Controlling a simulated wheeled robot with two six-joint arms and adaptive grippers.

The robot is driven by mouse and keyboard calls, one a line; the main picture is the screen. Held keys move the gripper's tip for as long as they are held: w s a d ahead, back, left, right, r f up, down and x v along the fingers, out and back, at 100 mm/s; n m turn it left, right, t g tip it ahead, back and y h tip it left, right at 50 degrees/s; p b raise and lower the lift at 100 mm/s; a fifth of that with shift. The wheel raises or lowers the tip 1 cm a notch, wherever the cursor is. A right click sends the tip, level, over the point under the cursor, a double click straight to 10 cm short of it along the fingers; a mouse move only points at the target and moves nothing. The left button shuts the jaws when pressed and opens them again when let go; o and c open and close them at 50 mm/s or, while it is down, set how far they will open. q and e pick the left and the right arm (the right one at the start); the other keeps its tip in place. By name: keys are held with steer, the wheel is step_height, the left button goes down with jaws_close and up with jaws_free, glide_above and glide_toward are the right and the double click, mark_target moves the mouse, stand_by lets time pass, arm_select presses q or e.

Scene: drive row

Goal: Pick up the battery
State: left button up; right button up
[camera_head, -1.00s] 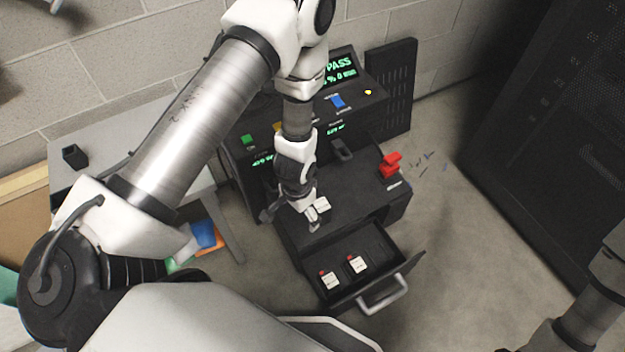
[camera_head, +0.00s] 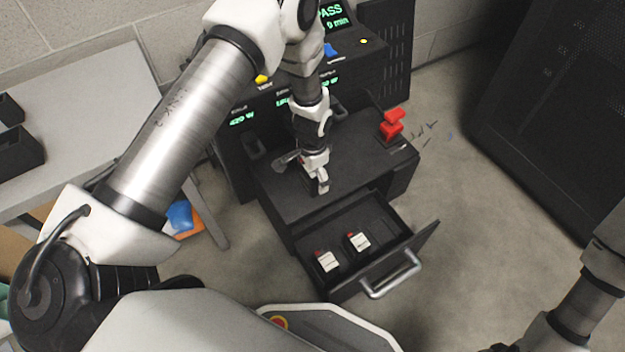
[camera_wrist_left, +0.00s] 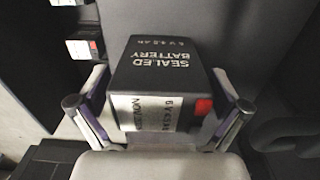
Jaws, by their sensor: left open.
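The black battery (camera_wrist_left: 165,75) has "SEALED BATTERY" lettering, a white label and a red spot. In the left wrist view it sits between the two fingers of my left gripper (camera_wrist_left: 158,125), which are spread on either side of it. I cannot tell whether they touch it. In the head view my left gripper (camera_head: 316,182) points down at the top of the black cabinet (camera_head: 355,163) and mostly hides this battery. My right forearm shows at the lower right, but its gripper is out of view.
The cabinet's open drawer (camera_head: 425,243) holds two more batteries (camera_head: 327,262) (camera_head: 358,241) with white labels. A red handle (camera_head: 392,126) stands at the cabinet's right. Behind is a unit with green displays (camera_head: 330,84). A grey table (camera_head: 95,110) with black bins is at left.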

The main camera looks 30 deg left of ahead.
arm_select(q)
steer(key=shift+r, duration=0.15)
steer(key=shift+c, duration=0.7)
steer(key=c, duration=1.7)
